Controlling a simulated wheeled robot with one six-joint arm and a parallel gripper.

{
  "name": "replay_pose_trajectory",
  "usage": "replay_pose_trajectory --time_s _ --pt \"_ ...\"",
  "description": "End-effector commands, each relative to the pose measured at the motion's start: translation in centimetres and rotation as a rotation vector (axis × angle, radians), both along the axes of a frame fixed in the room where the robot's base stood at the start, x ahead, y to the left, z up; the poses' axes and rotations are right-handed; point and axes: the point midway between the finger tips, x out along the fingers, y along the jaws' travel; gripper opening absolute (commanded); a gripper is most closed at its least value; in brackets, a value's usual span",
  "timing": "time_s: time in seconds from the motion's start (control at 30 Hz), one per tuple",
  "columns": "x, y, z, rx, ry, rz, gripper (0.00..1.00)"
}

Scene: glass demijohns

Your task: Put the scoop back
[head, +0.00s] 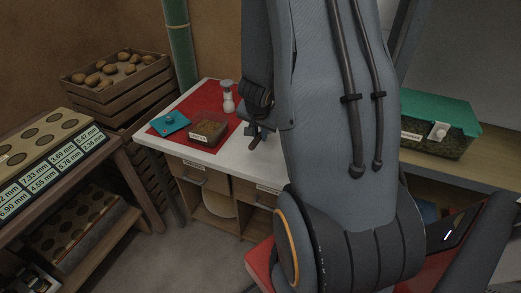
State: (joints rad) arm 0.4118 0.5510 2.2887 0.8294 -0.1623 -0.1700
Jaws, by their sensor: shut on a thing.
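My gripper (257,128) is over the right part of the white-topped counter, to the right of the red mat. It is small and dark in the head view, partly behind my arm. It is shut on a small dark thing, which I take for the scoop; its shape is hard to make out. A clear open tub (208,132) with brown contents and a white label stands on the red mat (205,97), left of my gripper and apart from it. A blue lid (170,123) with a knob lies left of the tub.
A white-and-grey shaker (228,97) stands behind the tub. A green-lidded clear box (437,122) sits on a shelf at right. A wooden crate of potato-like lumps (116,75) and a rack with a holed board (40,140) are at left. My arm hides the counter's right side.

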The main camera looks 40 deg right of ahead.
Motion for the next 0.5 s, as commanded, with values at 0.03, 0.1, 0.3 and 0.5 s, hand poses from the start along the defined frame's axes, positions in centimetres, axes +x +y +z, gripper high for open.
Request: replay_pose_trajectory --time_s 0.03,0.1,0.3,0.5 --pt "0.1 0.0 -1.2 0.000 0.002 0.001 0.00" --pt "0.1 0.0 -1.8 0.001 0.001 0.001 0.00" --pt "0.0 0.0 -3.1 0.000 0.001 0.003 0.00" --pt "0.0 0.1 -5.9 0.001 0.003 0.003 0.00"
